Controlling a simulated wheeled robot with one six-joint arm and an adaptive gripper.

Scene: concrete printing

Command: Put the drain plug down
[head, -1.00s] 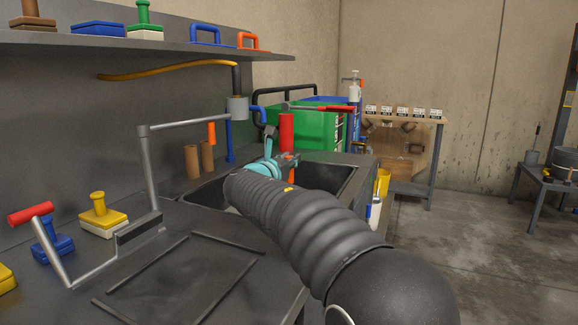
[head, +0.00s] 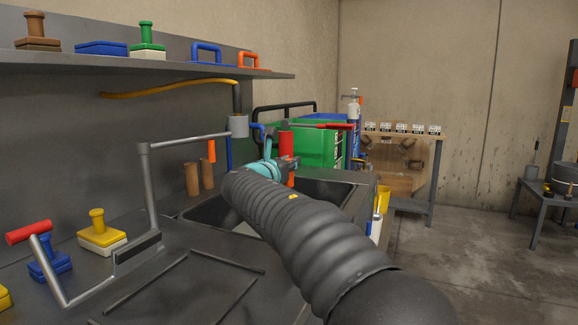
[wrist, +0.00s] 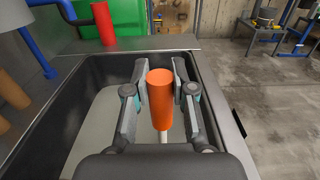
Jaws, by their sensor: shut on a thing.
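My gripper (wrist: 160,92) is shut on the drain plug (wrist: 159,98), whose upright orange cylinder sits between the two fingers. A thin pale stem shows under it in the wrist view; its lower end is hidden. The plug is over the dark sink basin (wrist: 82,97), whose pale floor or contents show below. In the head view my gripper (head: 280,165) is over the sink (head: 325,192), and a bit of the orange plug (head: 291,181) shows beneath it. My arm hides much of the basin there.
A red cylinder (head: 286,142) stands behind the sink, also in the wrist view (wrist: 103,22). A green bin (head: 318,146) is beyond it. A grey frame with a red handle (head: 28,232) and yellow (head: 100,238) and blue floats stand on the left counter. The floor at right is open.

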